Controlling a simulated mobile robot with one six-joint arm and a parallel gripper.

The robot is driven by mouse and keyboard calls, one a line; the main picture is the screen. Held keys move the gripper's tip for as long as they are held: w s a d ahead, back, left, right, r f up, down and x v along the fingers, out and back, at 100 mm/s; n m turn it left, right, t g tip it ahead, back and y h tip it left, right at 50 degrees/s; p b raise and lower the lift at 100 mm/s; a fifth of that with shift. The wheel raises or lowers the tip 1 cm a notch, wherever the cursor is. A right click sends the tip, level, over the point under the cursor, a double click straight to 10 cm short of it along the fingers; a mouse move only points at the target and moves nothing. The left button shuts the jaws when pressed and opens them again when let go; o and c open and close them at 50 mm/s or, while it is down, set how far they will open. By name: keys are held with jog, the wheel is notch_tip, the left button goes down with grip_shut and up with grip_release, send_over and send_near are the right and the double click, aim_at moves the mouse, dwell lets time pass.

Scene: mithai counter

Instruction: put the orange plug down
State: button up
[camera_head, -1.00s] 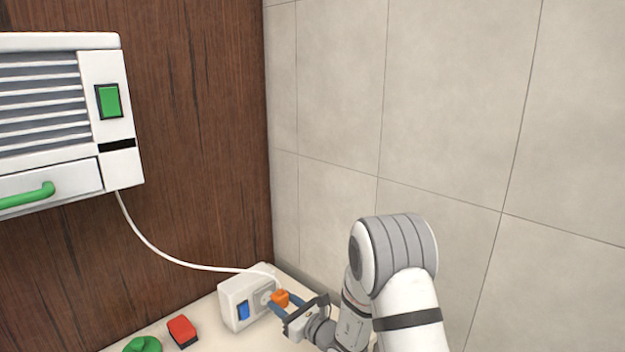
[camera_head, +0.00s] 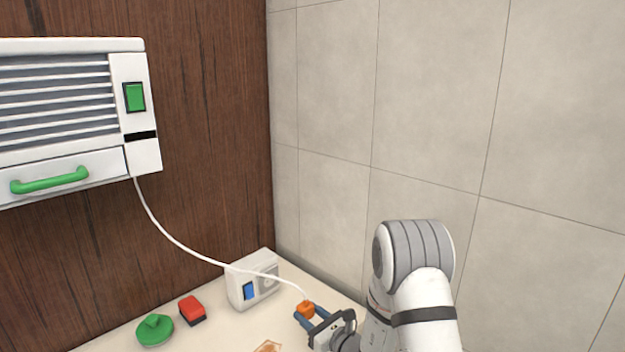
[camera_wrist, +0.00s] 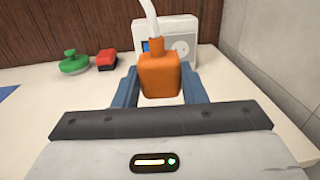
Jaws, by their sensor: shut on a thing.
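The orange plug (camera_head: 305,309) is held between the blue fingers of my gripper (camera_head: 306,315), with its white cord rising from its top. The cord (camera_head: 187,249) runs to the underside of the white wall unit (camera_head: 142,157). In the wrist view the orange plug (camera_wrist: 160,76) sits upright between the fingers of my gripper (camera_wrist: 160,84). The white socket box (camera_head: 240,287), with a blue switch and a round outlet, stands behind the plug, apart from it. It also shows in the wrist view (camera_wrist: 206,27). The plug's underside contact is hidden from the head camera.
A red block (camera_head: 192,310) and a green knobbed lid (camera_head: 155,330) lie left of the socket box on the pale counter (camera_head: 225,330). A small orange-brown patch (camera_head: 268,346) shows at the bottom edge. A tiled wall (camera_head: 430,130) bounds the right side.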

jog(key=s+d+f+m+t+h, duration=0.1)
jog(key=s+d+f+m+h, duration=0.2)
jog(key=d, duration=0.5)
jog(key=s+d+f+t+h, duration=0.1)
jog(key=s+d+f, duration=0.25)
jog(key=d, duration=0.45)
notch_tip(320, 180, down, 11)
jog(key=b, duration=1)
jog(key=shift+w+a+r+y, duration=0.15)
jog(key=shift+w+y, duration=0.25)
jog(key=shift+w, duration=0.05)
jog(key=shift+r, duration=0.1)
